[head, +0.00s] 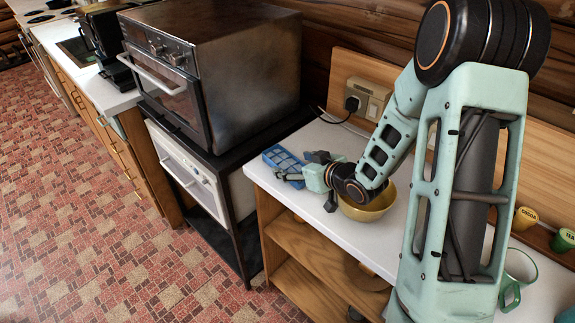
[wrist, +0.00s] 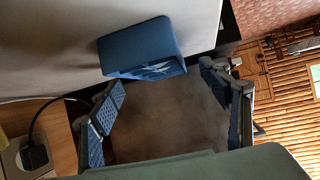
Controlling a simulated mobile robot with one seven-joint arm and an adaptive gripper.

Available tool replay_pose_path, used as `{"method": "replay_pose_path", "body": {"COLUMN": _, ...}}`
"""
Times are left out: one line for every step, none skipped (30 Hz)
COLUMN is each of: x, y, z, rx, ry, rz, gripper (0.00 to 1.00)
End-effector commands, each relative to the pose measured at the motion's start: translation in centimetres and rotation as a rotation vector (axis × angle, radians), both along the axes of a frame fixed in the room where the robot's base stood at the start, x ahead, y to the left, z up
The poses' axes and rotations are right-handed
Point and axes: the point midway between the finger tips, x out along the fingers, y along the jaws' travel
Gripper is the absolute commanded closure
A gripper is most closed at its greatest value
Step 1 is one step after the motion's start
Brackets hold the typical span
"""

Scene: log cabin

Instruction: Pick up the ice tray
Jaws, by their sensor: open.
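The blue ice tray (head: 279,156) lies on the white countertop (head: 262,178) near its left end, beside the oven stand. In the wrist view the ice tray (wrist: 138,45) shows as a blue block just above the gap between my fingers. My gripper (head: 294,168) is at the tray's near right side, low over the counter. In the wrist view my gripper (wrist: 163,79) is open with nothing between its pads. The tray lies just past the fingertips; I cannot tell whether they touch it. Part of the tray's near edge is hidden by my gripper in the head view.
A golden bowl (head: 378,208) stands right of my gripper, partly under my arm. A metal oven (head: 232,75) on a dark stand is at the left. A power outlet (head: 362,100) with a cord is on the wall behind.

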Motion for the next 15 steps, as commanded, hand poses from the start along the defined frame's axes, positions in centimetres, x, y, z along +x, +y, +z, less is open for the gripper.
{"method": "replay_pose_path", "body": {"x": 0.5, "y": 0.4, "z": -0.4, "rx": 0.000, "ry": 0.003, "rz": 0.001, "gripper": 0.29}}
{"method": "replay_pose_path", "body": {"x": 0.8, "y": 0.6, "z": -0.5, "rx": 0.001, "ry": 0.002, "rz": 0.001, "gripper": 0.29}}
{"method": "replay_pose_path", "body": {"x": 1.1, "y": 0.8, "z": -0.7, "rx": 0.001, "ry": 0.002, "rz": 0.000, "gripper": 0.29}}
{"method": "replay_pose_path", "body": {"x": 1.2, "y": 0.9, "z": -0.8, "rx": 0.000, "ry": 0.002, "rz": 0.000, "gripper": 0.29}}
{"method": "replay_pose_path", "body": {"x": 1.4, "y": 0.9, "z": -0.9, "rx": 0.000, "ry": 0.002, "rz": 0.000, "gripper": 0.29}}
{"method": "replay_pose_path", "body": {"x": 1.5, "y": 1.0, "z": -1.0, "rx": 0.000, "ry": 0.001, "rz": 0.000, "gripper": 0.29}}
{"method": "replay_pose_path", "body": {"x": 1.6, "y": 1.0, "z": -1.0, "rx": -0.001, "ry": 0.001, "rz": -0.001, "gripper": 0.29}}
{"method": "replay_pose_path", "body": {"x": 1.6, "y": 1.1, "z": -1.0, "rx": -0.001, "ry": 0.001, "rz": -0.001, "gripper": 0.29}}
{"method": "replay_pose_path", "body": {"x": 1.7, "y": 1.1, "z": -1.1, "rx": -0.001, "ry": 0.001, "rz": -0.001, "gripper": 0.29}}
{"method": "replay_pose_path", "body": {"x": 1.7, "y": 1.0, "z": -1.1, "rx": -0.001, "ry": 0.001, "rz": -0.001, "gripper": 0.29}}
{"method": "replay_pose_path", "body": {"x": 1.6, "y": 1.0, "z": -1.1, "rx": -0.001, "ry": 0.001, "rz": -0.001, "gripper": 0.29}}
{"method": "replay_pose_path", "body": {"x": 1.6, "y": 1.0, "z": -1.1, "rx": -0.001, "ry": 0.001, "rz": -0.001, "gripper": 0.29}}
{"method": "replay_pose_path", "body": {"x": 1.6, "y": 1.0, "z": -1.1, "rx": -0.001, "ry": 0.001, "rz": -0.001, "gripper": 0.29}}
{"method": "replay_pose_path", "body": {"x": 1.6, "y": 1.0, "z": -1.1, "rx": -0.001, "ry": 0.001, "rz": -0.001, "gripper": 0.31}}
{"method": "replay_pose_path", "body": {"x": 1.6, "y": 1.0, "z": -1.1, "rx": -0.001, "ry": 0.001, "rz": -0.001, "gripper": 0.35}}
